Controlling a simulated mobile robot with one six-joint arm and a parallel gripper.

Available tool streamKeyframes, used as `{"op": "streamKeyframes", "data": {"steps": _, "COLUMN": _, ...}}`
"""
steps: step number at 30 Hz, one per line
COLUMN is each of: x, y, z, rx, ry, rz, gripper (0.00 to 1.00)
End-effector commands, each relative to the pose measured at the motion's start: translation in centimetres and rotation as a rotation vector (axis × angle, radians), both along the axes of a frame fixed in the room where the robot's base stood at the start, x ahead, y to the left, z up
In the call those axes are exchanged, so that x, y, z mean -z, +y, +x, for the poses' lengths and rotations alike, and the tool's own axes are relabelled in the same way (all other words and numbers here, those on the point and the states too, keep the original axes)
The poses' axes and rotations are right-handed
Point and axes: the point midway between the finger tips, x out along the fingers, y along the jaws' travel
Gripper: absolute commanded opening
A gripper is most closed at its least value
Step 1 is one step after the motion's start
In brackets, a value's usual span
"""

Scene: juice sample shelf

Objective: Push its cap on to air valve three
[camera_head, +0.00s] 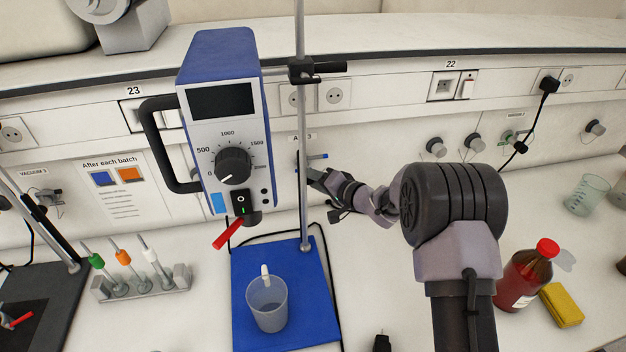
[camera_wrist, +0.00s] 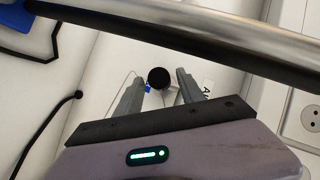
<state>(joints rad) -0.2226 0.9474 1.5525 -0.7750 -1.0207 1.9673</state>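A wall valve with a blue lever (camera_head: 318,156) shows behind the stand's rod, beside a label that starts with "A". In the wrist view a round black piece (camera_wrist: 158,78) faces me on a grey body, with a bit of blue (camera_wrist: 148,88) at its left. I cannot tell whether the black piece is the cap or part of the valve. My gripper (camera_head: 308,170) is at this valve, close to the rod. Its fingers (camera_wrist: 160,73) stand apart on either side of the black piece, with gaps showing. The valve's number is not readable.
The metal rod (camera_head: 303,205) and the blue stirrer (camera_head: 221,120) stand close left of my gripper; the rod crosses the top of the wrist view. A beaker (camera_head: 267,305) stands on the blue base. Grey-knobbed valves (camera_head: 436,147) line the wall rightward. A red-capped bottle (camera_head: 526,275) stands right.

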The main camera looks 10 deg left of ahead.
Motion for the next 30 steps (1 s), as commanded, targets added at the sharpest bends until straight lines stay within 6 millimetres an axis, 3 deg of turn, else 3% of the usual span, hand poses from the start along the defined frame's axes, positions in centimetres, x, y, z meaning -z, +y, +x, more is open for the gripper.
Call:
{"op": "streamKeyframes", "data": {"steps": 9, "x": 0.0, "y": -0.1, "z": 0.0, "rx": 0.000, "ry": 0.000, "rz": 0.000, "gripper": 0.53}}
{"op": "streamKeyframes", "data": {"steps": 13, "x": -0.5, "y": -1.2, "z": -0.7, "rx": 0.002, "ry": 0.001, "rz": 0.000, "gripper": 0.53}}
{"op": "streamKeyframes", "data": {"steps": 24, "x": -3.5, "y": -9.3, "z": -6.0, "rx": 0.003, "ry": 0.001, "rz": -0.001, "gripper": 0.53}}
{"op": "streamKeyframes", "data": {"steps": 30, "x": -4.6, "y": -12.6, "z": -8.3, "rx": 0.002, "ry": 0.000, "rz": 0.000, "gripper": 0.53}}
